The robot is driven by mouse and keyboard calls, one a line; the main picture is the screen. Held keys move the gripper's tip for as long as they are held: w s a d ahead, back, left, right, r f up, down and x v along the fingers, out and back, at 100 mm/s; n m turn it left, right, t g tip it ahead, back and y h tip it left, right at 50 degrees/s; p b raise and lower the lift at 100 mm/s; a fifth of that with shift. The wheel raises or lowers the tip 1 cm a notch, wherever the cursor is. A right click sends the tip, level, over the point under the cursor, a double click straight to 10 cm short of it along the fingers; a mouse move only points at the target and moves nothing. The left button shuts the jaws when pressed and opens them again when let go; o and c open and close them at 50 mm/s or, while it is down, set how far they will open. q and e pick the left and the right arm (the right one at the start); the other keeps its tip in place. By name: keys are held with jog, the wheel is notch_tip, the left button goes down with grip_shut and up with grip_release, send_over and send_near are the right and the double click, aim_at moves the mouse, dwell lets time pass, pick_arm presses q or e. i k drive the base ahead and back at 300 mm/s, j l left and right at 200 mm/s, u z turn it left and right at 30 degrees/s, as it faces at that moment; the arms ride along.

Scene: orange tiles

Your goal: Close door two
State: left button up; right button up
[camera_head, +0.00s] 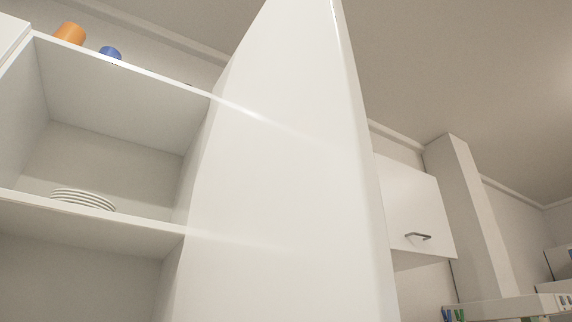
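A tall white cabinet door (285,150) stands wide open and fills the middle of the head view, close to the camera. It is beside the open white wall cabinet (100,222) on the left, whose shelves are exposed. A second white cabinet door (412,212) with a grey handle is shut, further back on the right. No number marks which door is door two. Neither of my grippers is in the head view.
A stack of white plates (82,199) sits on the cabinet shelf. An orange cup (70,33) and a blue item (110,52) stand on top of the cabinet. A range hood (470,215) is at the right.

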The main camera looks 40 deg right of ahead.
aim_at(286, 223)
jog(key=k+l, duration=0.1)
jog(key=l, duration=0.3)
jog(key=k+l+u, duration=0.15)
jog(key=l, duration=0.3)
jog(key=k+l, duration=0.1)
jog(key=l, duration=0.3)
jog(key=u, duration=0.05)
